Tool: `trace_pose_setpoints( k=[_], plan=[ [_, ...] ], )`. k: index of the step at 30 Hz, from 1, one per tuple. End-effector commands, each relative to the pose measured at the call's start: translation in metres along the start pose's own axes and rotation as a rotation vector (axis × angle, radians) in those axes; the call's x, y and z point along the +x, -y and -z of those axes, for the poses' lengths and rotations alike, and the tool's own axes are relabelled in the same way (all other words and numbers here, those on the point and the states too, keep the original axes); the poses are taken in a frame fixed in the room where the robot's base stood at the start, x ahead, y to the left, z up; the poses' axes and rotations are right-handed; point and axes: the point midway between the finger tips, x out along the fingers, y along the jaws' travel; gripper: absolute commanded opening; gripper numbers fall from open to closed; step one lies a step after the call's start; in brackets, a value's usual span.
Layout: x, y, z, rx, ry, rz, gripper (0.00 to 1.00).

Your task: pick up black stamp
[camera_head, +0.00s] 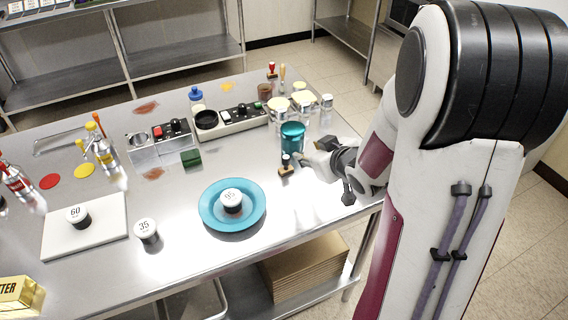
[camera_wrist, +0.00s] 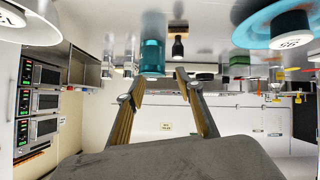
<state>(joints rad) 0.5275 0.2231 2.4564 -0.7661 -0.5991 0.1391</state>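The black stamp (camera_head: 285,168) has a black handle and a brown wooden base. It stands on the steel table just in front of a teal cup. In the wrist view, which is upside down, the stamp (camera_wrist: 178,47) appears beyond the fingertips, near the right finger, with the teal cup (camera_wrist: 152,58) to its left. My gripper (camera_wrist: 158,77) is open and empty, its two fingers apart. In the head view the gripper is right of the stamp, close to it; its fingers are partly hard to make out.
The teal cup (camera_head: 292,138) stands close behind the stamp. A teal plate (camera_head: 212,222) holding a black weight (camera_head: 231,201) lies to the left. Jars (camera_head: 279,106) and a control panel (camera_head: 231,120) stand farther back. The table's right edge is near my arm. Clear steel lies in front of the stamp.

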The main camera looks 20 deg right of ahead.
Motion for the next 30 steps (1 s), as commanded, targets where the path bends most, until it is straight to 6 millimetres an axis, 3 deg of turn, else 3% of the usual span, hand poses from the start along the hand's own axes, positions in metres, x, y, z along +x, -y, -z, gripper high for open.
trace_pose_setpoints(
  k=[6,15,30],
  plan=[
    [0.018,0.007,-0.018,0.036,-0.070,0.084,0.36],
    [0.029,0.020,-0.036,0.110,-0.178,0.196,0.36],
    [0.029,0.026,-0.040,0.143,-0.224,0.238,0.36]
  ],
)
